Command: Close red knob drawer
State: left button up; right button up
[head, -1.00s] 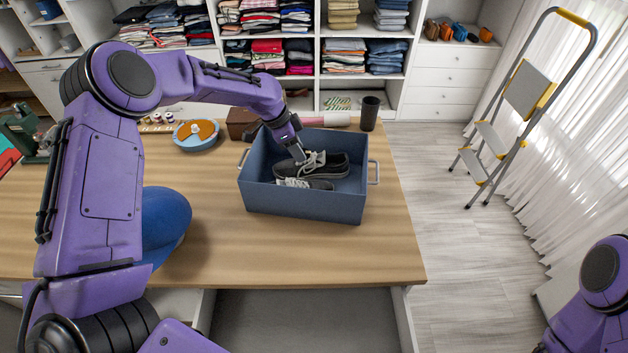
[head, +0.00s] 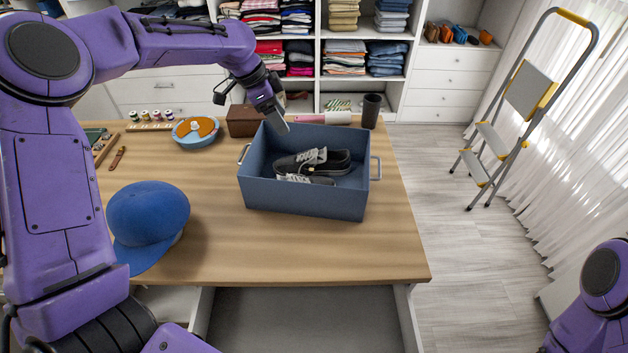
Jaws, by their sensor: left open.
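No red knob shows in the head view. Below the table's front edge, a wide grey surface (head: 300,320) lies between white side panels; I cannot tell whether it is an open drawer or the space under the table. My left gripper (head: 281,121) is open and empty, above the back-left rim of the blue-grey bin (head: 300,198). Dark sneakers with pale laces (head: 325,162) lie inside the bin. My right arm shows at the lower right, but its gripper is out of view.
A stepladder (head: 510,110) stands right, with open floor beside the table.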

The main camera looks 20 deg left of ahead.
aim_at(356, 319)
jog(key=k, duration=2)
